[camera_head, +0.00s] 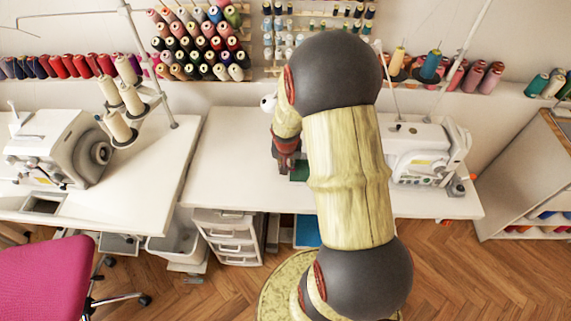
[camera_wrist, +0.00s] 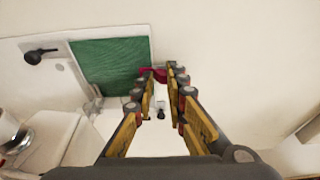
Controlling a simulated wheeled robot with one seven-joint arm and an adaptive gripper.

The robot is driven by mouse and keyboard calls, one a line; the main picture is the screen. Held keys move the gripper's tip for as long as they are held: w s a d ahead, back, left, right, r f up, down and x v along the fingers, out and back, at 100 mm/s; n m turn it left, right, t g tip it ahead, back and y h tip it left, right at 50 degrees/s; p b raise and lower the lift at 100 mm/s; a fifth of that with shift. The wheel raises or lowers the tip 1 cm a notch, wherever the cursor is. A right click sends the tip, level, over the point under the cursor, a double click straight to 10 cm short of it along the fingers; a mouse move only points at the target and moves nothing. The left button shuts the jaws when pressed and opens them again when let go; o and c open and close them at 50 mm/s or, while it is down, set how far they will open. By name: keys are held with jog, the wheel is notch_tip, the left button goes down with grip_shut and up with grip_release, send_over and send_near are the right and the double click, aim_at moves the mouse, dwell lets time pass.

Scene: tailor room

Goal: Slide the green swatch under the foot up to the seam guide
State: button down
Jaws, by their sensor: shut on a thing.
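The green swatch (camera_wrist: 112,60) lies flat on the white surface in the wrist view, left of my fingertips. A small part of the green swatch (camera_head: 299,172) shows in the head view, beside my arm. My gripper (camera_wrist: 164,76) is shut at the swatch's right edge, with a small dark red piece (camera_wrist: 157,74) between the fingertips. In the head view my gripper (camera_head: 287,160) is low over the table. My arm hides much of the swatch and the left part of the white sewing machine (camera_head: 425,160). I cannot make out the foot or the seam guide clearly.
The white table (camera_head: 235,165) is clear left of my gripper. Another sewing machine (camera_head: 60,145) and a thread stand (camera_head: 130,100) are on the left table. In the wrist view a black knob (camera_wrist: 36,56) is left of the swatch. A pink chair (camera_head: 40,280) stands front left.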

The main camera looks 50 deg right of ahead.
jog(key=c, duration=1.7)
grip_release()
jog(key=v, duration=1.2)
jog(key=shift+a, duration=0.1)
